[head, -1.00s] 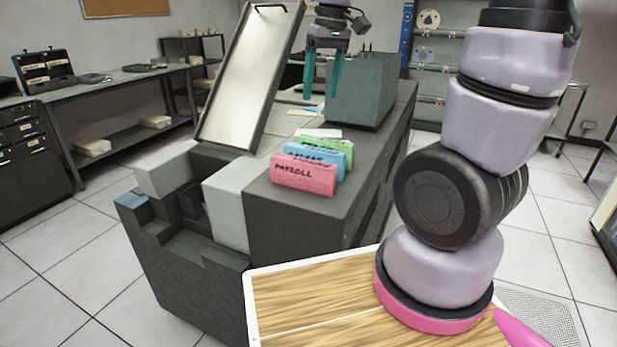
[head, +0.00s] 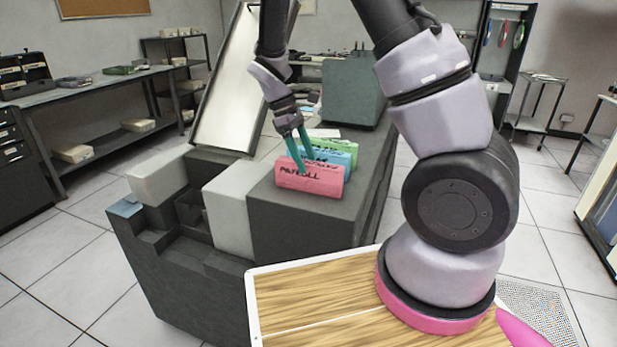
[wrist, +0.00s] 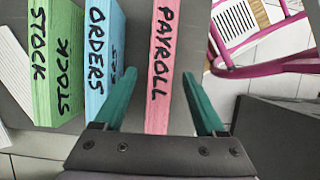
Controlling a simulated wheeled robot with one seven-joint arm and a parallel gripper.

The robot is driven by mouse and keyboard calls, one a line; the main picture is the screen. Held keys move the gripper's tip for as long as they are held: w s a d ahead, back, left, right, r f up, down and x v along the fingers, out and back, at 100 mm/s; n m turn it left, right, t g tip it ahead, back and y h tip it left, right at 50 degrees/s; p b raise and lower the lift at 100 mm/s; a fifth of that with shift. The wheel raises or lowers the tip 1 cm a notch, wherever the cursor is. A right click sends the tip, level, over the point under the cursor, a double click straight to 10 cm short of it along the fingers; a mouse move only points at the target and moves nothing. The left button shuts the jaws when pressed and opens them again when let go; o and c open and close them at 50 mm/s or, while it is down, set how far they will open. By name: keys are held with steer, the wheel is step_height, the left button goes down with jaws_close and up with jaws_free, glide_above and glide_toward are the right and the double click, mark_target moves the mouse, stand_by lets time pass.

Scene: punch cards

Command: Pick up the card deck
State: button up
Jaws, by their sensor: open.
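A pink card deck marked PAYROLL (head: 310,182) stands upright at the near end of a dark machine top. It also shows in the wrist view (wrist: 160,70), lying between the two teal fingers. My gripper (head: 300,160) is open at the pink deck, with clear gaps on both sides of it in the wrist view (wrist: 158,95). A blue deck marked ORDERS (wrist: 100,50) stands beside it, close to the left finger. A green deck marked STOCK (wrist: 57,65) stands beyond the blue one.
The dark machine (head: 290,225) carries the decks, a white block (head: 230,205) and a tilted panel (head: 228,90). A grey box (head: 352,95) stands behind the decks. A workbench (head: 95,90) lines the left wall.

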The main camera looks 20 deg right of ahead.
mark_target(313, 174)
steer(key=x, duration=0.5)
steer(key=shift+s+d+f, duration=0.1)
steer(key=shift+d+f, duration=0.05)
steer(key=shift+f, duration=0.1)
jaws_close()
